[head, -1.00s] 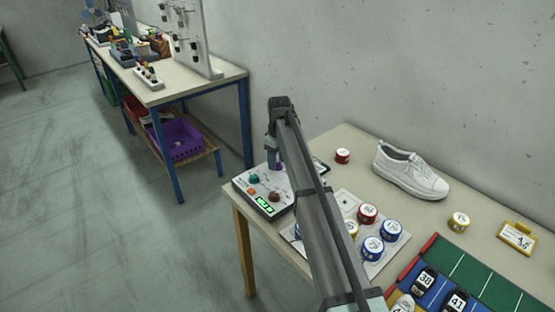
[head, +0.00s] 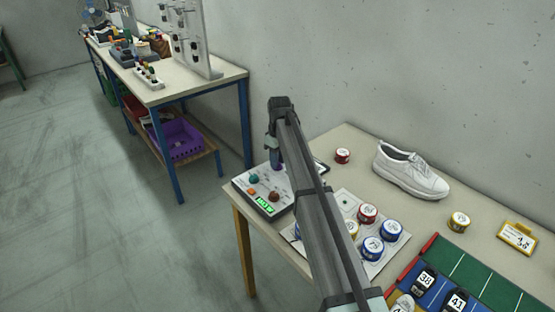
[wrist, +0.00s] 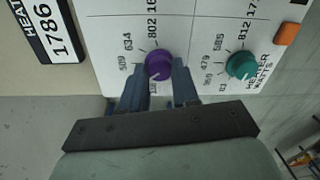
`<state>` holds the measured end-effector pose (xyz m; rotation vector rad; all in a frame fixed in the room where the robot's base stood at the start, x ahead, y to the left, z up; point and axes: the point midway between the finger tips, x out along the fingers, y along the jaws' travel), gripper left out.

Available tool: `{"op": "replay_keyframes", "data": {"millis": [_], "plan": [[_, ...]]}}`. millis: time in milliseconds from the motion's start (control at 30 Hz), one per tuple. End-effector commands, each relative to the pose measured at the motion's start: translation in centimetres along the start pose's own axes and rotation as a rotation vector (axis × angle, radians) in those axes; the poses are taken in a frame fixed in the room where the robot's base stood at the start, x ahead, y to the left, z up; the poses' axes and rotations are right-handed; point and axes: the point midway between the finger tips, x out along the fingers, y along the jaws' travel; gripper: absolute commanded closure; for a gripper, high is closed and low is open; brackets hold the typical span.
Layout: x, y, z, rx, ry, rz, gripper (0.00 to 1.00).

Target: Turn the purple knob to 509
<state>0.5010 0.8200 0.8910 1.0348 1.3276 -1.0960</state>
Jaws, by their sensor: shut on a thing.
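The purple knob (wrist: 159,65) sits on a white control panel (wrist: 196,30), with numbers such as 509, 634 and 802 printed around it in the wrist view. My gripper (wrist: 159,82) has one finger on each side of the knob and is shut on it. A small pale mark shows on the knob's face, but I cannot tell which number it points to. In the head view my gripper (head: 277,160) is over the back of the panel (head: 285,206), and my arm hides most of the knob.
A teal knob (wrist: 241,66) is right of the purple one, with an orange button (wrist: 287,34) beyond it. A plate reading 1786 (wrist: 49,30) lies left of the panel. Several round tins and a white shoe (head: 410,174) stand to the right.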

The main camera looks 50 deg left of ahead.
Motion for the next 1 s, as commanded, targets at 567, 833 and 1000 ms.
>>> {"op": "replay_keyframes", "data": {"millis": [567, 833, 1000], "plan": [[-0.01, -0.02, 0.05, 0.392, 0.02, -0.001, 1.0], [-0.02, -0.03, 0.07, 0.564, 0.027, -0.001, 1.0], [-0.02, -0.04, 0.08, 0.63, 0.03, -0.001, 1.0]]}}
